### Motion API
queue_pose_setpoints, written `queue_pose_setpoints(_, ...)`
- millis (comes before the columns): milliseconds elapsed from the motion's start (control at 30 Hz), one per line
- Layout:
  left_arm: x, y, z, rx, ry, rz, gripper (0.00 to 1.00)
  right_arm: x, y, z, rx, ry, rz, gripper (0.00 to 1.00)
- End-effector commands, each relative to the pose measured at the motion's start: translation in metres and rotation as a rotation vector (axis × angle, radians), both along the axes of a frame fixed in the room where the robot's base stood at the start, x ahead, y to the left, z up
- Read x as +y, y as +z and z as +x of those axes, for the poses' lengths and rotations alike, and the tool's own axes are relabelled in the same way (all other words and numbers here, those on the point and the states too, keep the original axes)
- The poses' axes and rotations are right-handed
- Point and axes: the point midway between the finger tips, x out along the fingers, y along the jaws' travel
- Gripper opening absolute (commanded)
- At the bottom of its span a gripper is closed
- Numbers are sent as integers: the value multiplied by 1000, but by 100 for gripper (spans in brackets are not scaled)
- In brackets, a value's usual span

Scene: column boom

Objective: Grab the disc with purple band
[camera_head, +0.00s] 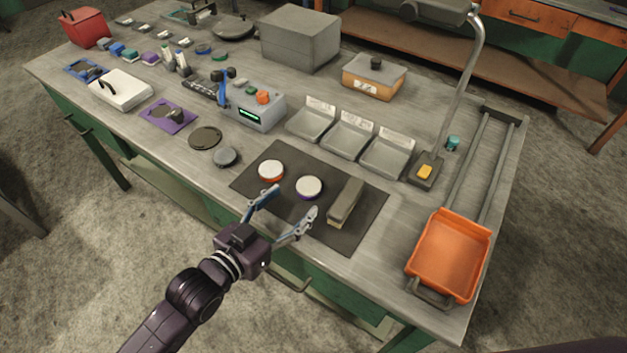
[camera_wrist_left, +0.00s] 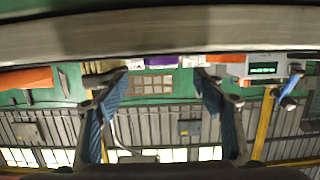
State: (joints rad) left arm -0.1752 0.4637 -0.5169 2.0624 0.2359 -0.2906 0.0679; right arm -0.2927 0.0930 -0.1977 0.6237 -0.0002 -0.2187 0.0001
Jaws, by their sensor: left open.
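The disc with purple band (camera_head: 308,187) has a white top and lies on the dark mat (camera_head: 350,241). In the left wrist view the purple-banded disc (camera_wrist_left: 161,62) shows small between the fingertips, at the table edge. A similar disc with an orange band (camera_head: 270,170) lies to its left on the mat. My left gripper (camera_head: 292,203) is open and empty, just in front of the purple-banded disc on the near side, fingers pointing toward it. Its two fingers also show in the left wrist view (camera_wrist_left: 162,75). My right gripper is not in view.
A grey brush-like block (camera_head: 345,201) lies right of the purple-banded disc. Grey trays (camera_head: 349,138) stand behind the mat. An orange tray (camera_head: 449,254) is at the right, near a lamp base (camera_head: 425,171). A dark round plate (camera_head: 205,138) lies to the left.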

Motion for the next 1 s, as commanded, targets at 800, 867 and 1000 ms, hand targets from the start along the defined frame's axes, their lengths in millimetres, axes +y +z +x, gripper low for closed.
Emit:
queue_pose_setpoints(800, -31, -15, 47, 0, 0, 0, 57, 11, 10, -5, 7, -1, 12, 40)
queue_pose_setpoints(867, -31, -16, 47, 0, 0, 0, 50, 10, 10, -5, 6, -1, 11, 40)
queue_pose_setpoints(1000, -31, -16, 47, 0, 0, 0, 35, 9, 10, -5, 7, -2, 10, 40)
